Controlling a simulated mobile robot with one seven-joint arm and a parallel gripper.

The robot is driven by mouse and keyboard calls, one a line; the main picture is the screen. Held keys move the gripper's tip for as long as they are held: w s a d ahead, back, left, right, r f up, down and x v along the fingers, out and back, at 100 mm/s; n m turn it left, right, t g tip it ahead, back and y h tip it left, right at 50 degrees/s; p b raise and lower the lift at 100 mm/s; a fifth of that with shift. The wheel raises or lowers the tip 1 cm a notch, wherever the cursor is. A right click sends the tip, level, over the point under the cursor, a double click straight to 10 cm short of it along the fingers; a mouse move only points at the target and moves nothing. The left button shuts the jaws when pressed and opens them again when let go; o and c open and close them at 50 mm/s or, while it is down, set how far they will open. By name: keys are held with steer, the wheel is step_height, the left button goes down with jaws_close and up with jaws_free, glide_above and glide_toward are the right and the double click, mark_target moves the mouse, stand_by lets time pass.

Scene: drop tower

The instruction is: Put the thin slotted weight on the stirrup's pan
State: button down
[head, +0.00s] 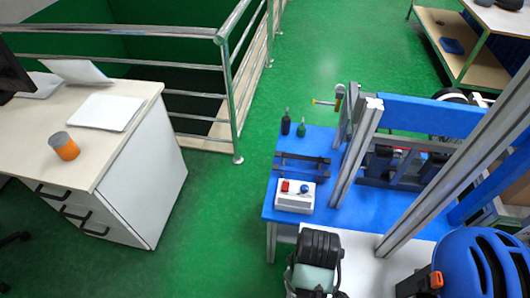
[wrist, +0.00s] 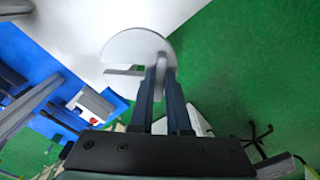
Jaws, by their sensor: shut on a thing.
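In the wrist view, the slotted weight (wrist: 124,48) is a thin, pale grey disc with a straight slot open at its left. My gripper (wrist: 161,72) has its dark fingers closed on the disc's right part. The disc is held up over a white surface and the green floor, and looks clear of both. In the head view, my arm shows at the bottom centre; the fingers and the disc cannot be made out there. I cannot pick out the stirrup or its pan in either view.
A white surface (head: 375,262) lies in front. A blue helmet (head: 470,262) is at lower right. A desk (head: 135,135) stands left, with open floor between.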

steer(key=w+a+r+m, duration=0.3)
steer(key=a+m, duration=0.3)
steer(key=a, duration=0.2)
steer(key=shift+w+a+r, duration=0.2)
steer(key=shift+a+r, duration=0.15)
steer(key=shift+r, duration=0.3)
steer(key=shift+d, duration=0.1)
